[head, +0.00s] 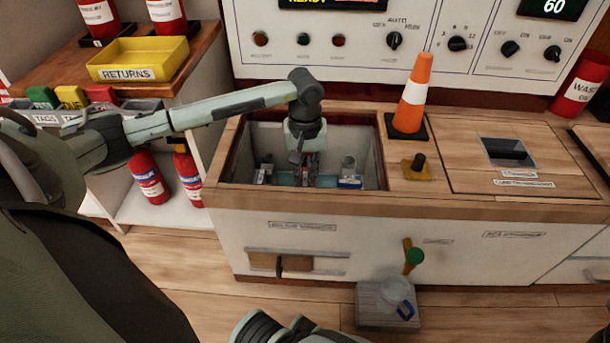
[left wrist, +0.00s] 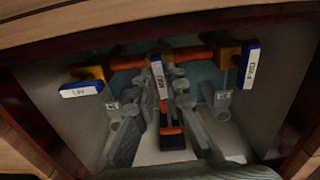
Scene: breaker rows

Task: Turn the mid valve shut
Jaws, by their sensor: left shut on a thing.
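My left gripper (head: 307,172) reaches down into the open well of the wooden counter in the head view. In the left wrist view its two grey fingers (left wrist: 166,88) stand either side of the mid valve's blue-and-white handle (left wrist: 157,78) and are shut on it. That handle points along the fingers, across the orange pipe (left wrist: 192,54). To the left a valve with a blue-and-white handle (left wrist: 82,89) lies sideways. To the right another handle (left wrist: 250,66) stands lengthwise. In the head view the gripper mostly hides the mid valve.
The well's wooden rim (head: 290,198) and side walls close in around the gripper. An orange cone (head: 413,95) stands at the well's right corner, near a small black knob (head: 419,162). A panel with knobs (head: 340,52) rises behind. A yellow returns tray (head: 138,58) is at left.

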